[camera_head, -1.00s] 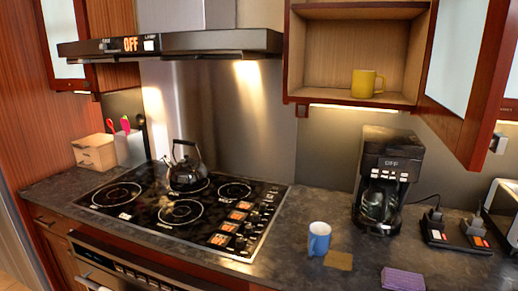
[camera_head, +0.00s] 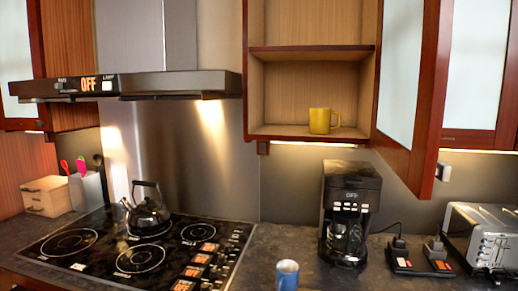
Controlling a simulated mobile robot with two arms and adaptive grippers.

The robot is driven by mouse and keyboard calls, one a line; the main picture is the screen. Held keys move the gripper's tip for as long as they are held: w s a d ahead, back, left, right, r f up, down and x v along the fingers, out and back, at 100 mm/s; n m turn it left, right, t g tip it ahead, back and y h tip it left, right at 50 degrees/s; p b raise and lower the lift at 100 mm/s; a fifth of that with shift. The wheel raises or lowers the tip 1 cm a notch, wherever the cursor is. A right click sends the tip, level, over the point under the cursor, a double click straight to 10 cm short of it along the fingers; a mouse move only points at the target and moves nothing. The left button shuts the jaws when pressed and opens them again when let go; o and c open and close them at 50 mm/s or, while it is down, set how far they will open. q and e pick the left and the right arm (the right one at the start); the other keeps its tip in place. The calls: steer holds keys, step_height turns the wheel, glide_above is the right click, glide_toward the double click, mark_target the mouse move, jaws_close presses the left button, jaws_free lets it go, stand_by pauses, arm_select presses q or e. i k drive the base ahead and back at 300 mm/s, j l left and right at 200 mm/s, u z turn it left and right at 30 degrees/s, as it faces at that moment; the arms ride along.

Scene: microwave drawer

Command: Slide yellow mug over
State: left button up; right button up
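A yellow mug (camera_head: 320,121) stands upright on the bottom shelf of the open wall cabinet (camera_head: 309,51), right of the shelf's middle, with its handle to the right. The cabinet has an upper shelf board above the mug. Neither of my grippers shows in the head view.
The cabinet's glass door (camera_head: 409,85) stands open to the right. A range hood (camera_head: 170,85) juts out left of the cabinet.

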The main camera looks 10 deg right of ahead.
mark_target(319, 118)
steer(key=l, duration=0.6)
steer(key=i+l+z, duration=0.1)
steer(key=l, duration=0.45)
steer(key=i+l, duration=0.1)
steer(key=l, duration=0.5)
steer(key=k+j, duration=0.1)
steer(key=j, duration=0.3)
steer(key=z, duration=0.05)
